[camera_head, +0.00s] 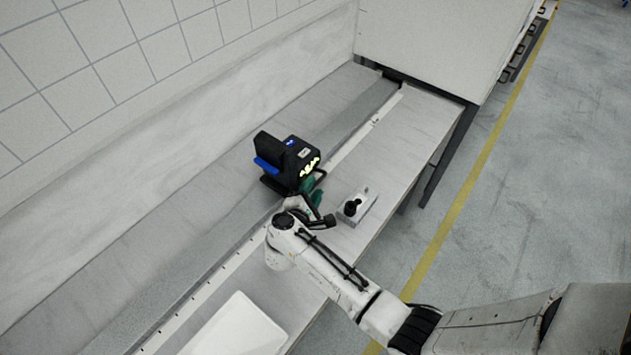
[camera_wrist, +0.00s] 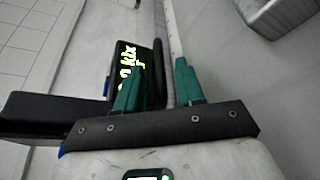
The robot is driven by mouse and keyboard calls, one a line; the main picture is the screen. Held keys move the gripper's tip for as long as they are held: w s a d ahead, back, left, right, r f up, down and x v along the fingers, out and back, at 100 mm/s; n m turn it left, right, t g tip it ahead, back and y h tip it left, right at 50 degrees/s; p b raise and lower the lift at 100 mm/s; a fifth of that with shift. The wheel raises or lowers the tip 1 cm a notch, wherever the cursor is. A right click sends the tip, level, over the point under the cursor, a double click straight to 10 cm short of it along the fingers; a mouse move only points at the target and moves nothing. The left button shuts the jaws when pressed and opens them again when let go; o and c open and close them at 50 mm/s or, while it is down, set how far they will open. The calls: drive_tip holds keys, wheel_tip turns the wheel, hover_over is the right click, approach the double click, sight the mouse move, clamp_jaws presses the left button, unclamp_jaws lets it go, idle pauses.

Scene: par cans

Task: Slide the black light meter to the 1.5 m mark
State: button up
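The black light meter (camera_head: 290,164), with blue parts and a lit yellow-green display, sits on the bench rail near the middle of the head view. In the wrist view the light meter (camera_wrist: 124,62) is beyond and left of my fingers, with its display facing me. My gripper (camera_head: 313,191) is at the meter's near right side. In the wrist view my gripper's green fingers (camera_wrist: 157,78) stand apart, with an upright black bar (camera_wrist: 158,62) showing between them. I see no clear contact on both sides of it. The 1.5 m mark is too small to read.
A pale marked rail (camera_head: 360,136) runs along the bench. A small grey box with a black knob (camera_head: 357,206) stands right of my gripper, and a white tray (camera_head: 237,328) lies nearer. A tiled wall (camera_head: 100,55) borders the left; a large white cabinet (camera_head: 440,40) closes the far end.

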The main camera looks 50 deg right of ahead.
drive_tip(key=shift+x, duration=1.5)
clamp_jaws()
